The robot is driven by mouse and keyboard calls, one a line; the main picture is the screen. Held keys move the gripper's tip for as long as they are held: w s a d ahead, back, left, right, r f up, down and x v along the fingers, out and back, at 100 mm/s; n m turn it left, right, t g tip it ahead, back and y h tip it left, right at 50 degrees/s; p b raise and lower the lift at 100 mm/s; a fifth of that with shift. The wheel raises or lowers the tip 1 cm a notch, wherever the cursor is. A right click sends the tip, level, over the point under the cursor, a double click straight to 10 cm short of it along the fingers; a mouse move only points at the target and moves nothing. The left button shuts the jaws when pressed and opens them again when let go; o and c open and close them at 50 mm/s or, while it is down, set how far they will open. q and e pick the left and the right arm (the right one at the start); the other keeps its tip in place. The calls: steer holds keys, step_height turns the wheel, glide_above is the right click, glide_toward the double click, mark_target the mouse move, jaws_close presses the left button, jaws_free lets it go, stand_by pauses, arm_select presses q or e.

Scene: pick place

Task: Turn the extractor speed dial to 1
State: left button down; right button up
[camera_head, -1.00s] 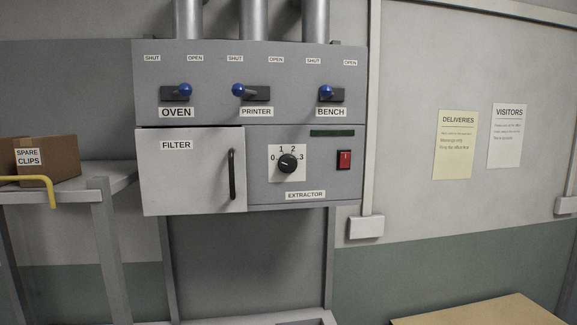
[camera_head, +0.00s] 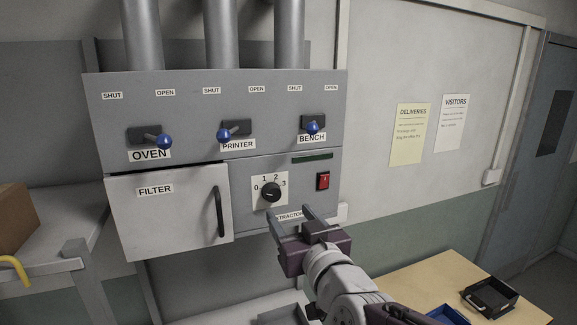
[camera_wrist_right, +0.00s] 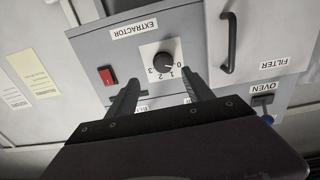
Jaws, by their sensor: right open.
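The extractor dial (camera_head: 271,192) is a round black knob on a white plate marked 0, 1, 2, 3, on the grey panel. Its pointer is too small to read surely in the head view. The dial also shows upside down in the right wrist view (camera_wrist_right: 165,62), beyond my fingertips. My right gripper (camera_head: 288,212) is open and empty, just below and to the right of the dial in the head view, apart from it. It partly covers the EXTRACTOR label (camera_head: 288,215). My left gripper is not in view.
A red switch (camera_head: 323,181) sits right of the dial. The filter door (camera_head: 165,215) with its black handle (camera_head: 218,211) is to the left. Blue-knobbed levers for oven (camera_head: 165,141), printer (camera_head: 222,135) and bench (camera_head: 312,127) are above. A wooden table (camera_head: 420,275) holds trays.

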mark_target(274, 193)
steer(key=b+x, duration=0.1)
steer(key=x, duration=0.1)
steer(key=b+x, duration=0.1)
steer(key=x, duration=0.2)
steer(key=b+x, duration=0.1)
steer(key=x, duration=0.2)
steer(key=shift+a+r, duration=0.35)
steer(key=shift+r, duration=0.05)
steer(key=shift+w, duration=0.25)
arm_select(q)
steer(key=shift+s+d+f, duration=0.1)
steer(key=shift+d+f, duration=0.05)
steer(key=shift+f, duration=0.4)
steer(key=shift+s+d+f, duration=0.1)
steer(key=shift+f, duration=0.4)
arm_select(e)
steer(key=shift+s, duration=0.1)
